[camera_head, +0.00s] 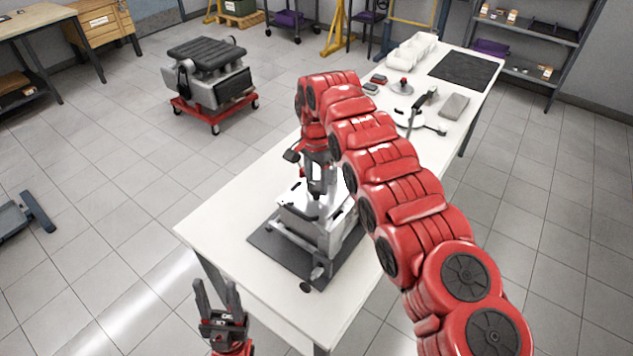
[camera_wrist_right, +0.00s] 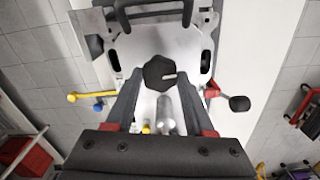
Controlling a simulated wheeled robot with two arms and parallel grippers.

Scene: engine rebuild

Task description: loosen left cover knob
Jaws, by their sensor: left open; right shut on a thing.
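The engine unit (camera_head: 318,228) is a pale metal block with a light top cover, on a dark mat (camera_head: 268,250) on the white table. My right gripper (camera_head: 316,188) points down over its top. In the right wrist view, a black lobed knob (camera_wrist_right: 159,73) sits on the pale cover (camera_wrist_right: 160,45) between the tips of my right fingers, which are shut on it. My arm and gripper hide part of the cover in the head view, so I cannot tell which side the knob is on. My left gripper (camera_head: 219,298) is open and empty, low in front of the table's near left edge.
The white table (camera_head: 215,222) has free room left of the mat.

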